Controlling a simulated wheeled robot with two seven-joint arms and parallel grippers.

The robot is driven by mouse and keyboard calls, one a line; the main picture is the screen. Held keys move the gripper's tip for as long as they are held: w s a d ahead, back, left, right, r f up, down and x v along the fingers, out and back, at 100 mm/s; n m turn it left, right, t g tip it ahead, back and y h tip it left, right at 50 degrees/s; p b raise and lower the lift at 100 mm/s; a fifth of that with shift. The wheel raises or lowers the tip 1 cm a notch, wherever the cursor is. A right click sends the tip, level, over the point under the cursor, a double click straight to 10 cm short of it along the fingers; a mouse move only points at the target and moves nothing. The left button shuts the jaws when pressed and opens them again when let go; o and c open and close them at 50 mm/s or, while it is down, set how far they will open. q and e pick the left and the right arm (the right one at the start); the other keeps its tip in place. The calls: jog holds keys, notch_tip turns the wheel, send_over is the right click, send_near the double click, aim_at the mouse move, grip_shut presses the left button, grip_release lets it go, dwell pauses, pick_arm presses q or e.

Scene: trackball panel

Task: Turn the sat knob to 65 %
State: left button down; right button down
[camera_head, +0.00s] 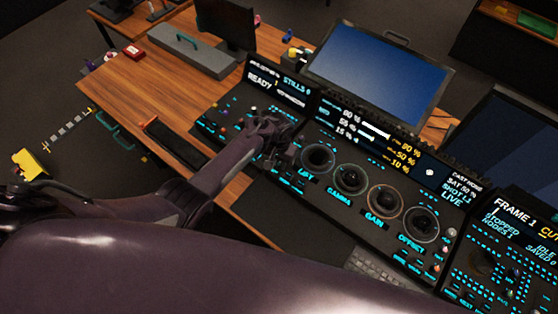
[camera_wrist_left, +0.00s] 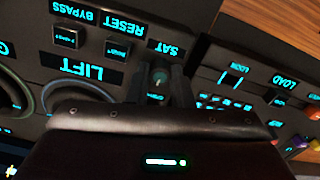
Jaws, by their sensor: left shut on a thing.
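The sat knob (camera_wrist_left: 159,76) is a small dark knob with a lit teal mark, beside the SAT label in the left wrist view. My left gripper (camera_wrist_left: 160,84) has its two fingers on either side of the knob and is shut on it. In the head view my left gripper (camera_head: 284,158) is at the left end of the trackball panel and hides the knob. The panel's display (camera_head: 385,140) has a line that appears to read SAT 50 %. My right gripper is in neither view.
Large trackballs marked LIFT (camera_head: 318,157), GAMMA (camera_head: 350,178), GAIN (camera_head: 385,200) and OFFSET (camera_head: 421,223) run along the panel. RESET and BYPASS buttons sit close to the knob in the wrist view. A monitor (camera_head: 378,75) stands behind. A keyboard (camera_head: 378,265) lies in front.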

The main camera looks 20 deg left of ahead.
aim_at(279, 163)
pick_arm(q)
jog(key=shift+m, duration=1.2)
jog(key=m, duration=0.4)
jog(key=shift+m, duration=0.7)
jog(key=c, duration=1.6)
grip_release()
jog(key=shift+o, duration=0.2)
notch_tip(279, 163, up, 8)
jog(key=shift+f+p, duration=0.1)
jog(key=shift+p, duration=0.7)
